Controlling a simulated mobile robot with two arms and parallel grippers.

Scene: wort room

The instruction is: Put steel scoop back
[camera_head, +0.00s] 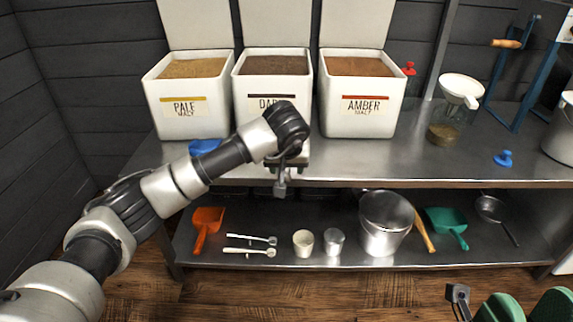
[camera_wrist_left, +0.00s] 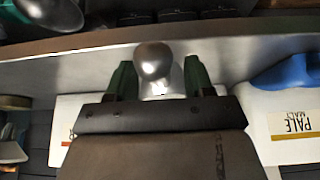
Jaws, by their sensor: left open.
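A shiny silver rounded piece, which looks like part of the steel scoop (camera_wrist_left: 154,60), sits between the two green fingers of my left gripper (camera_wrist_left: 159,76) in the left wrist view. The fingers are spread, with a gap beside it. In the head view, my left gripper (camera_head: 290,152) is at the counter's front edge before the dark malt bin (camera_head: 272,88). My wrist hides most of the scoop there. The two green fingers of my right gripper (camera_head: 527,306) show apart at the bottom right, with nothing visible between them.
The pale malt bin (camera_head: 188,105) and amber malt bin (camera_head: 360,107) flank the dark one on the steel counter (camera_head: 420,160). A blue scoop (camera_head: 204,146) lies left of my gripper. The lower shelf holds an orange scoop (camera_head: 207,222), a steel pot (camera_head: 385,225) and a green scoop (camera_head: 447,222).

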